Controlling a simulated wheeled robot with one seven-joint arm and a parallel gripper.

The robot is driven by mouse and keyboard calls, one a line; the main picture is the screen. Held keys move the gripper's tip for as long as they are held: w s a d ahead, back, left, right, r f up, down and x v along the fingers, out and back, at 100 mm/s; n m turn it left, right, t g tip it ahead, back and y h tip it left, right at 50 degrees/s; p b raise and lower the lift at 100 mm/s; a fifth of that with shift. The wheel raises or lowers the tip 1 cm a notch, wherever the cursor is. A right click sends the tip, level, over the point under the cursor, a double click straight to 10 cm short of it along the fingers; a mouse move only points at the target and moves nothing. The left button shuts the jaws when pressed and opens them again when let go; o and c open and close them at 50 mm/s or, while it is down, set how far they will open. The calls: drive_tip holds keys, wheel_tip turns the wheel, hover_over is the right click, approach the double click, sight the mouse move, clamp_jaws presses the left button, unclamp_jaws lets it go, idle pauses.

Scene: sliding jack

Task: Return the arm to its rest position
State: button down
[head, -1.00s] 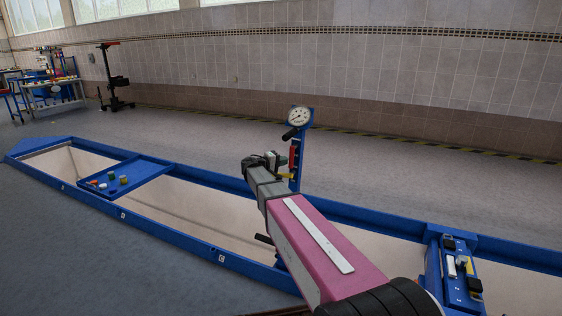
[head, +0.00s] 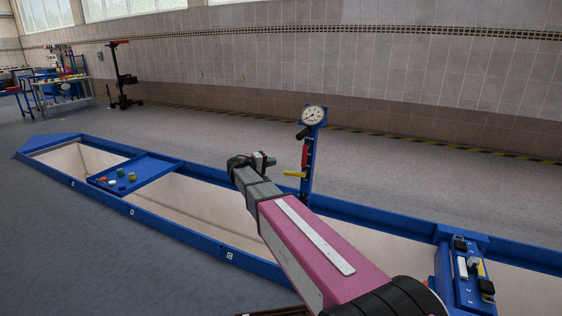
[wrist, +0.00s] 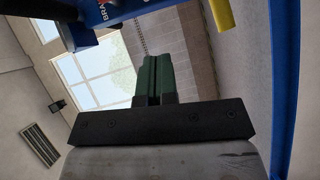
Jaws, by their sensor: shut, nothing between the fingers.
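My arm reaches from the lower right of the head view out over the long blue-edged pit. My gripper (head: 266,160) is at its far end, to the left of the blue post (head: 308,165) with the dial gauge (head: 313,115). In the wrist view the green fingers of my gripper (wrist: 152,78) are together with nothing between them. A yellow handle (head: 294,174) sticks out of the post towards my arm; a yellow end also shows in the wrist view (wrist: 221,14). My gripper looks apart from the post.
A blue tray (head: 150,167) with several small coloured pieces spans the pit at left. A blue unit (head: 455,272) with black and yellow parts sits across the pit at right. A workbench (head: 62,82) and a dark stand (head: 124,75) are far off. The floor behind the pit is clear.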

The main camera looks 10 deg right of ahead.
drive_tip(key=s+d+f+g+y, duration=0.2)
drive_tip(key=s+d+f+y, duration=0.1)
drive_tip(key=s+f, duration=0.45)
drive_tip(key=s+d+f+g+y, duration=0.2)
drive_tip(key=s+d+f+y, duration=0.1)
drive_tip(key=s+f, duration=0.45)
drive_tip(key=s+a+f+m+g+y, duration=0.1)
drive_tip(key=s+f+y, duration=0.2)
drive_tip(key=s+y, duration=0.2)
drive_tip(key=s+a+f+m+g+y, duration=0.1)
drive_tip(key=s+f+y, duration=0.3)
drive_tip(key=s, duration=0.8)
drive_tip(key=shift+s+f+m+y, duration=0.15)
drive_tip(key=shift+s+m+y, duration=0.15)
drive_tip(key=shift+m+y, duration=0.1)
